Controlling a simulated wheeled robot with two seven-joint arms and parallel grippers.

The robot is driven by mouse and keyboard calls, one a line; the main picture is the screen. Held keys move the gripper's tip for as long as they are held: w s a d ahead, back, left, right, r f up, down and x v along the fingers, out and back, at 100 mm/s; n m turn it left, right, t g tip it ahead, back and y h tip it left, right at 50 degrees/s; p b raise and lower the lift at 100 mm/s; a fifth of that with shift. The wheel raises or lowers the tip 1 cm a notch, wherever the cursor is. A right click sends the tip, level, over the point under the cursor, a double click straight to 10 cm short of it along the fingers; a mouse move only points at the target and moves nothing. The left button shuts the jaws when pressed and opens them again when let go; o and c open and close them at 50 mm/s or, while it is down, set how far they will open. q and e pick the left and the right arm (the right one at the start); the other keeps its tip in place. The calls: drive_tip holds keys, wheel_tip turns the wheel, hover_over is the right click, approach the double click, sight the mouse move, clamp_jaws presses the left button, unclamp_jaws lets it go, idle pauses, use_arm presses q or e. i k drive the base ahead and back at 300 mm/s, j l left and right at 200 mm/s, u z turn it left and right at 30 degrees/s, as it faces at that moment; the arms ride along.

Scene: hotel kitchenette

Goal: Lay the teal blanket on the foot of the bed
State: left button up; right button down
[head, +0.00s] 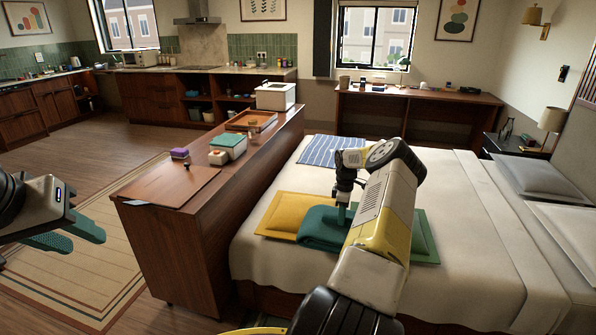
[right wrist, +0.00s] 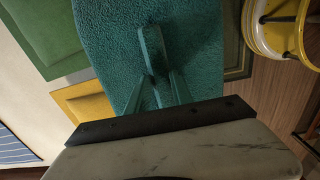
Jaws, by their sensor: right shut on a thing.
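The teal blanket (head: 318,231) is a folded, fuzzy bundle at the near end of the bed (head: 262,262). It overlaps the yellow cushion (head: 285,212) and the green cushion (head: 424,243); I cannot tell whether it rests on them or hangs just above. My right gripper (head: 342,212) is shut on the blanket from above, and my arm hides its right part. In the right wrist view the blanket (right wrist: 105,35) spreads around the teal fingers (right wrist: 155,75). My left gripper (head: 68,237) is open and empty at the far left, above the rug.
A blue striped cloth (head: 325,151) lies further up the bed. Pillows (head: 535,180) lie at the right. The bed's middle right is clear.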

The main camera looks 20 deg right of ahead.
sight(315, 187)
drive_tip(key=i+l, duration=0.2)
drive_tip(key=i, duration=0.25)
drive_tip(key=i+l, duration=0.2)
drive_tip(key=i, duration=0.2)
drive_tip(key=i+l, duration=0.2)
drive_tip(key=i, duration=0.25)
drive_tip(key=i+l, duration=0.2)
drive_tip(key=i, duration=0.2)
